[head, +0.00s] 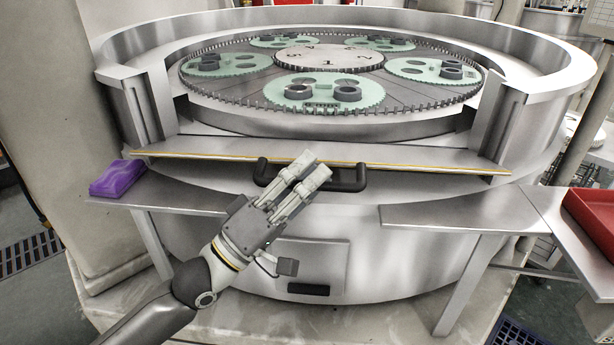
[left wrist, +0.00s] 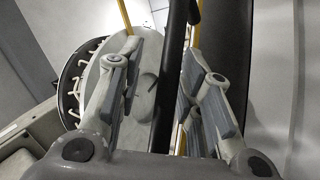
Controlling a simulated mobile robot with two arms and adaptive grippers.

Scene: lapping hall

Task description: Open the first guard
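The guard (head: 420,162) is a long grey metal panel with a yellow edge across the front of the round lapping machine. It sits low in the gap between the rim's two wall ends, and the plate behind shows above it. Its black bar handle (head: 350,183) is on the front side. My left gripper (head: 312,172) is at the middle of the handle and covers part of it. In the left wrist view the handle (left wrist: 176,60) runs between the spread fingers (left wrist: 160,85), with a visible gap on its left. My right gripper is out of view.
The toothed plate (head: 330,60) carries several green gear-shaped carriers with dark rings. A purple block (head: 118,180) lies on the left shelf (head: 185,196). A red tray (head: 592,212) is at the right. The right shelf (head: 450,213) juts out below the guard.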

